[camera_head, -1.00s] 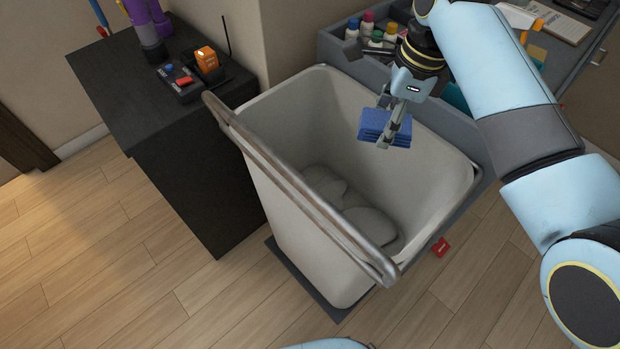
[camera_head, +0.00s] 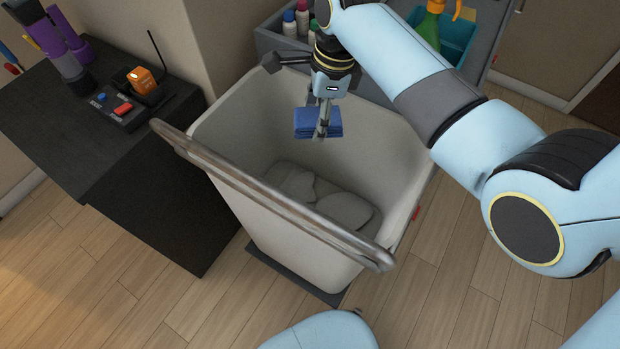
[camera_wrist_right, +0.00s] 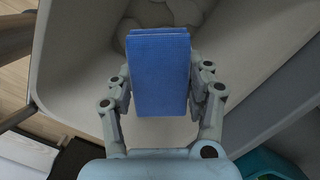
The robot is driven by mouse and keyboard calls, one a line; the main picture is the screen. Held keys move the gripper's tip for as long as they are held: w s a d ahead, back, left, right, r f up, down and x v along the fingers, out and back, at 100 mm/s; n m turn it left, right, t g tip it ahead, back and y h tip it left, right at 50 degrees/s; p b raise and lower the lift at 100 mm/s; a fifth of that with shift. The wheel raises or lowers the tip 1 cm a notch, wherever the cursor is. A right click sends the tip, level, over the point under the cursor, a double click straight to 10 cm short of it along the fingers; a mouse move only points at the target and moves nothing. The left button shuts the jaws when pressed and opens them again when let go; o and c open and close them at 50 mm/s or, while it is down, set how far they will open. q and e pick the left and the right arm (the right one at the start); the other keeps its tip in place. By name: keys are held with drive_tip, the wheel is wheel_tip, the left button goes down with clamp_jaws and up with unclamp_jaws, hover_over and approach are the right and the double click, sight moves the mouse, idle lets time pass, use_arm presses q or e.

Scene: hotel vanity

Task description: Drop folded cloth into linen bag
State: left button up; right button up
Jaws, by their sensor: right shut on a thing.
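The folded blue cloth (camera_head: 318,122) is in my right gripper (camera_head: 322,128), which is shut on it above the open mouth of the linen bag. In the right wrist view the cloth (camera_wrist_right: 160,70) sits between the two fingers of the gripper (camera_wrist_right: 162,95), with the bag's inside beyond it. The linen bag (camera_head: 400,165) is a large pale bin with a metal handle bar along its near left side. Light-coloured linen (camera_head: 325,200) lies at its bottom. My left gripper is not in view.
A dark cabinet (camera_head: 150,190) with a radio-like device and an orange item (camera_head: 141,78) stands left of the bag. A grey tray with bottles (camera_head: 289,22) and a green spray bottle (camera_head: 430,30) is behind. Wooden floor (camera_head: 460,260) is clear at front right.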

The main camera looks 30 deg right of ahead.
drive_tip(key=shift+d, duration=0.15)
drive_tip(key=o, duration=1.1)
drive_tip(key=shift+r, duration=0.1)
drive_tip(key=r, duration=0.4)
drive_tip(key=d+r, duration=0.1)
drive_tip(key=r, duration=0.6)
drive_tip(key=shift+s+d+r, duration=0.25)
drive_tip(key=shift+s+r, duration=0.05)
drive_tip(key=shift+s, duration=0.1)
